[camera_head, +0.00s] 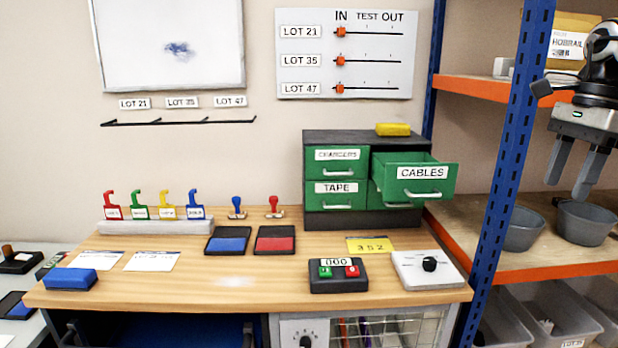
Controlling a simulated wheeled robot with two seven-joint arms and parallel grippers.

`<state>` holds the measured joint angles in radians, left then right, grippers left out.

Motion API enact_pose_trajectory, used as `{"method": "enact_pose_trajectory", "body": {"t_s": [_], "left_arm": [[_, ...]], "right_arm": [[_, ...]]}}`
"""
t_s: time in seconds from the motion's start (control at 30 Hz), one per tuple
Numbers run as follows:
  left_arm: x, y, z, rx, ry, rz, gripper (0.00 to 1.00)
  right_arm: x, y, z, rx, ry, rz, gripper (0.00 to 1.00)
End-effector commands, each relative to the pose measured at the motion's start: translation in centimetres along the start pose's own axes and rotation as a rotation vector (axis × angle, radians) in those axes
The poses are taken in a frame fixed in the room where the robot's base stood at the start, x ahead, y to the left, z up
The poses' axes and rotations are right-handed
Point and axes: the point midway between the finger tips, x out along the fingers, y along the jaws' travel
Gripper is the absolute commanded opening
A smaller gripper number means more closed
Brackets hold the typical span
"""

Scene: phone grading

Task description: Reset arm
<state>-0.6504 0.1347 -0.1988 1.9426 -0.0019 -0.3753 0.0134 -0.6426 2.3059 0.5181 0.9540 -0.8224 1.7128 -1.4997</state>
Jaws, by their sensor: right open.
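My right gripper (570,174) is at the far right, in front of the shelving. It points downward with its two dark fingers apart and nothing between them. Its fingertips hang just above or in front of the grey bowls, and it touches nothing that I can make out. Part of my right arm is cut off by the right edge of the view. My left gripper is not in view.
A blue shelving post (507,150) stands left of my right gripper. Grey bowls (585,222) sit on the shelf. The wooden desk (215,285) carries a green drawer cabinet (337,193) with its CABLES drawer (425,181) pulled out, ink pads and a button box (338,275).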

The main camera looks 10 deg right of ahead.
Motion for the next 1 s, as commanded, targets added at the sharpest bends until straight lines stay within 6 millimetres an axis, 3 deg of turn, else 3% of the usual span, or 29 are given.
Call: {"method": "enact_pose_trajectory", "body": {"t_s": [0.23,0.37,0.5,0.6,0.8,1.0], "left_arm": [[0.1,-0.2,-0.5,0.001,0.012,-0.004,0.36],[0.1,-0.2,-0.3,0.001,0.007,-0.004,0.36],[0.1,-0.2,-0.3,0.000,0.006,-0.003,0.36],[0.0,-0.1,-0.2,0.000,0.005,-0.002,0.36],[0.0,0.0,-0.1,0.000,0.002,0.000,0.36],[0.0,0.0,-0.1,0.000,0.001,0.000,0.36]], "right_arm": [[4.2,2.4,-6.5,0.135,-0.180,0.019,0.48],[8.1,4.9,-10.6,0.237,-0.315,0.034,0.48],[14.8,9.4,-15.3,0.392,-0.523,0.058,0.48],[20.3,13.3,-17.3,0.508,-0.679,0.074,0.48],[30.7,21.1,-17.4,0.723,-0.969,0.106,0.48],[37.3,26.2,-15.0,0.867,-1.161,0.127,0.48]]}}
